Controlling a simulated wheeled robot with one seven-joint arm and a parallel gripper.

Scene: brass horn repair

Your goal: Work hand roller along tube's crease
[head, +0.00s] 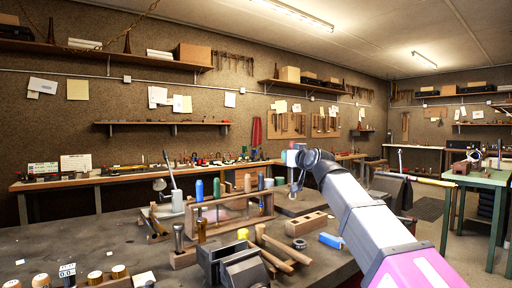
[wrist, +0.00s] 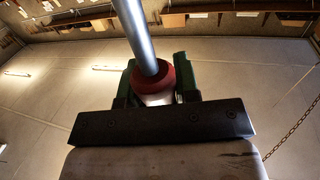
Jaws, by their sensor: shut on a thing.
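My gripper (wrist: 158,88) shows in the wrist view with its green fingers closed around a tool with a red collar (wrist: 160,78) and a bright metal shaft (wrist: 136,30). This looks like the hand roller, but its working end is out of the picture. In the head view my gripper (head: 293,172) is small and partly hidden by my arm, raised over the far side of the dark workbench (head: 105,232). I cannot pick out the creased tube for certain in either view.
The workbench holds a wooden tool rack (head: 235,213), a dark vise (head: 232,264), mallets (head: 284,248), a drilled wooden block (head: 306,224) and a blue block (head: 331,240). A green table (head: 482,178) stands at right. The bench's left middle is mostly clear.

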